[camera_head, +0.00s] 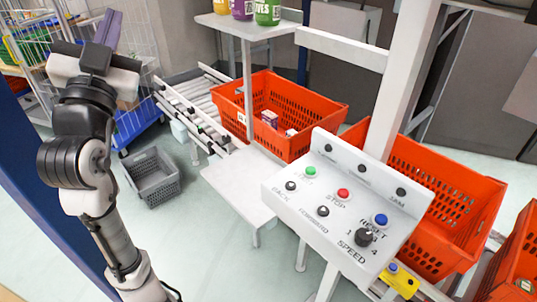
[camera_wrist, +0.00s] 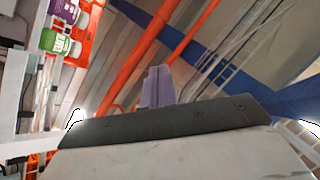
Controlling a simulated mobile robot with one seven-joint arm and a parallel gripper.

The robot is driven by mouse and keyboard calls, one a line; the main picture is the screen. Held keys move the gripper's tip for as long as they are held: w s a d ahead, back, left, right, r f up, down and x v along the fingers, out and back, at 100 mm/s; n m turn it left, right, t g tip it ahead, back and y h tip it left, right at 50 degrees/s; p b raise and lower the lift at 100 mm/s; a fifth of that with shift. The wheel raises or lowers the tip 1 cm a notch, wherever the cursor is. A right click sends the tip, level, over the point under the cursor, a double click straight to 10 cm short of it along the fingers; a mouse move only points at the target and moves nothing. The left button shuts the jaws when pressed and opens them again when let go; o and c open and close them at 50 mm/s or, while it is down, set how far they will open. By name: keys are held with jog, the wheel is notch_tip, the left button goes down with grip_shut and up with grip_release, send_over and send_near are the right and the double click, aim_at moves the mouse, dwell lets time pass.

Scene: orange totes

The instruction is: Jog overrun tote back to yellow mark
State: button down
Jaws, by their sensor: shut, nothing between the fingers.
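An orange tote (camera_head: 322,130) with small items inside stands behind the white table, at the end of the rollers. A second orange tote (camera_head: 455,197) is partly hidden behind the control panel (camera_head: 330,262), and a third (camera_head: 522,250) is cut off at the right edge. The panel carries a green button (camera_head: 310,171), red STOP button (camera_head: 343,194), black BACK button (camera_head: 291,186), black FORWARD button (camera_head: 323,211), blue RESET button (camera_head: 380,220) and SPEED knob (camera_head: 364,237). A yellow piece (camera_head: 407,286) shows below the panel. My gripper (camera_head: 108,25) is raised at upper left, shut and empty, far from the panel; its fingers show in the wrist view (camera_wrist: 158,85).
A white post (camera_head: 398,80) rises behind the panel. A shelf with jars (camera_head: 267,12) stands above the table; jars also show in the wrist view (camera_wrist: 62,42). A grey crate (camera_head: 152,180) is on the floor beside my arm. A wire cage (camera_head: 140,45) stands behind my gripper.

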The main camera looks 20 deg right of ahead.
jog(key=w+d+f+m+g+h, duration=0.2)
jog(key=d+m+g+h, duration=0.15)
jog(key=d, duration=0.25)
jog(key=w+d+f+m+g+h, duration=0.2)
jog(key=d+g, duration=0.2)
jog(key=d, duration=0.1)
jog(key=m+g+y+p, duration=0.35)
jog(key=m+g, duration=0.85)
jog(key=g, duration=0.4)
send_over(286, 186)
notch_tip(286, 186, down, 19)
jog(key=shift+f+b, duration=0.2)
jog(key=shift+b, duration=0.2)
jog(key=shift+n, duration=0.25)
notch_tip(286, 186, down, 9)
jog(key=b, duration=0.6)
jog(key=shift+r+b, duration=0.1)
jog(key=shift+b, duration=0.25)
jog(key=shift+f+b, duration=0.4)
